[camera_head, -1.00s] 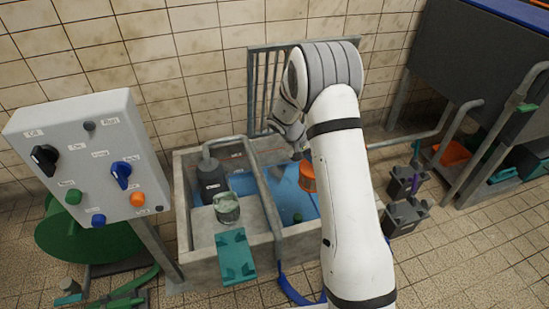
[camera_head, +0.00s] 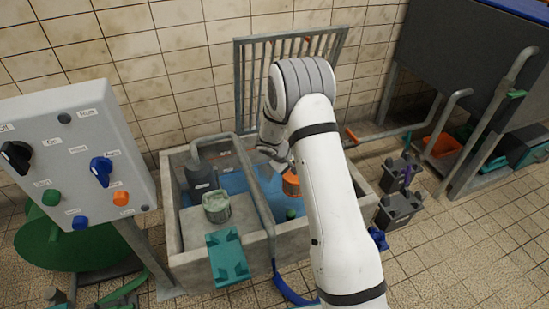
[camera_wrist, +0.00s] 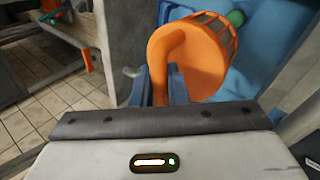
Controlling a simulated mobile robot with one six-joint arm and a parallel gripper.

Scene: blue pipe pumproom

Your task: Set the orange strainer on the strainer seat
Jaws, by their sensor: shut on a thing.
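The orange strainer (camera_head: 291,184) hangs over the blue water of the concrete basin, beside my white arm. In the wrist view the strainer (camera_wrist: 205,62) is a round orange basket with mesh on its far side and an orange handle strip. My gripper (camera_wrist: 160,85) is shut on that strip, with a dark finger on each side. The head view shows my gripper only partly, behind the arm. A pale green round fitting (camera_head: 216,205) stands on the basin's ledge, left of the strainer; I cannot tell whether it is the strainer seat.
The concrete basin (camera_head: 176,232) has a grey pipe (camera_head: 262,212) running across it, between the ledge and the strainer. A dark pump (camera_head: 201,174) stands at its back left. A control panel (camera_head: 75,150) is at the left, and a metal grating (camera_head: 255,85) stands behind.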

